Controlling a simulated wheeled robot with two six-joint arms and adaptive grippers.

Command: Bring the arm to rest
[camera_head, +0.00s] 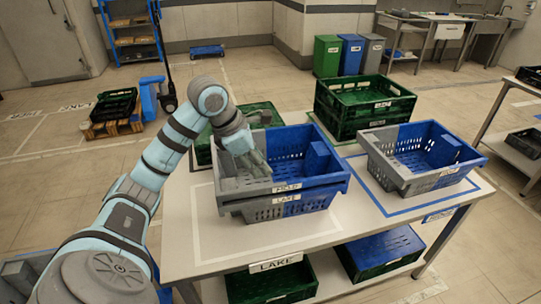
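My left arm reaches in from the left, and its gripper (256,163) is over the grey left part of a grey-and-blue crate (318,180). The grey fingers blend with the grey crate wall, so I cannot tell whether they are open or touch it. This crate sits on another grey-and-blue crate (300,207), in a stack on the table (225,245) inside a white outline. Labels on their front walls seem to read MOLD and LAKE. My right gripper is not in view.
A second grey-and-blue crate (440,182) stands on the table's right side inside a blue outline. Green crates (362,125) stand behind, one partly hidden by my arm. More crates (380,250) lie on the shelf below. The table's front left is bare.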

